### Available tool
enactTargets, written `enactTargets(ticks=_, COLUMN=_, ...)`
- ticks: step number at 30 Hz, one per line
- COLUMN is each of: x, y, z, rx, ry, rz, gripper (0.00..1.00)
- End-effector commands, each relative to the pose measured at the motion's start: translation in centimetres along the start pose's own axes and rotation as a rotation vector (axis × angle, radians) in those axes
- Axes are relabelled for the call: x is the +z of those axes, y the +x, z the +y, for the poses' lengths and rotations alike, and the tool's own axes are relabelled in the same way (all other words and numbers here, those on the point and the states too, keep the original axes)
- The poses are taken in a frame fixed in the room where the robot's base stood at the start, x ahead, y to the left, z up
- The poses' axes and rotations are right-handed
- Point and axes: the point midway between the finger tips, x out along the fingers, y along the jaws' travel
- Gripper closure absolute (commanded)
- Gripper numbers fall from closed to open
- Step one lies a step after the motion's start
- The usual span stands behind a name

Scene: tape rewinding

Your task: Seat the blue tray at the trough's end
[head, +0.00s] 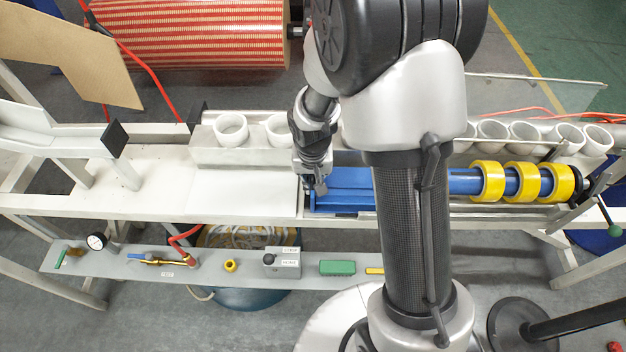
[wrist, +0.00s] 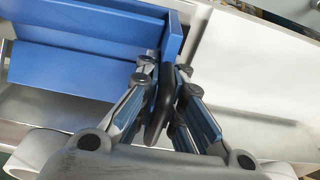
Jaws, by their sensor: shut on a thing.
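The blue tray (head: 340,188) lies in the metal trough, its left end beside the flat white plate (head: 245,190). My gripper (head: 313,190) is at the tray's left end in the head view. The trough's wall (wrist: 60,110) shows below the tray there. My arm hides the middle of the tray and trough in the head view, so I cannot tell how its far end sits.
Yellow tape rolls (head: 487,182) sit on a blue shaft (head: 464,181) at the right. White cores (head: 231,128) stand in a rack behind. A grey shelf (head: 210,268) with small tools runs along the front below. A red-striped roll (head: 190,35) is at the back.

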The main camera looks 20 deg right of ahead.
Motion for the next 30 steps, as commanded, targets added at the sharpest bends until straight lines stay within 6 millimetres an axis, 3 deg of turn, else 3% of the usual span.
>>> enactTargets(ticks=8, x=-0.01, y=0.02, z=0.0, rx=0.0, ry=0.0, rz=0.0, gripper=1.0)
enactTargets(ticks=9, x=-0.01, y=0.02, z=0.0, rx=0.0, ry=0.0, rz=0.0, gripper=0.9)
enactTargets(ticks=19, x=0.0, y=0.04, z=0.0, rx=0.0, ry=0.0, rz=0.0, gripper=0.68)
enactTargets(ticks=30, x=-0.02, y=-0.38, z=-0.01, rx=0.0, ry=0.0, rz=0.001, gripper=0.68)
